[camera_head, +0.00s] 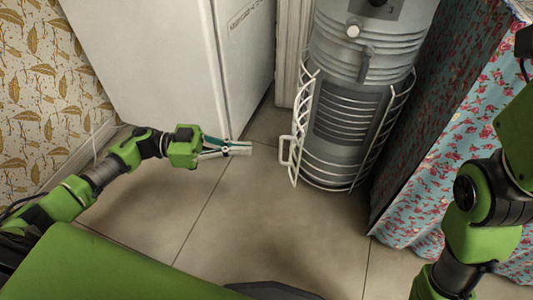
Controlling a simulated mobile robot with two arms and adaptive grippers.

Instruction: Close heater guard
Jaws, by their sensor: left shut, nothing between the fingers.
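The heater is a grey ribbed metal cylinder (350,60) standing upright on the floor at upper right of centre. A white wire guard (328,177) curves around its lower part. A white loop handle (285,151) stands out at the guard's left edge. I cannot tell exactly how far the guard stands open. My left gripper (246,148) is shut and empty, just left of the handle, with a small gap between them in the picture. My right arm comes in at the right edge, and its gripper is out of view.
A white cabinet (150,60) stands behind my left gripper. A table with a floral cloth (470,130) is close on the heater's right. Patterned wallpaper (40,90) is at far left. The tiled floor (270,225) in front is clear.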

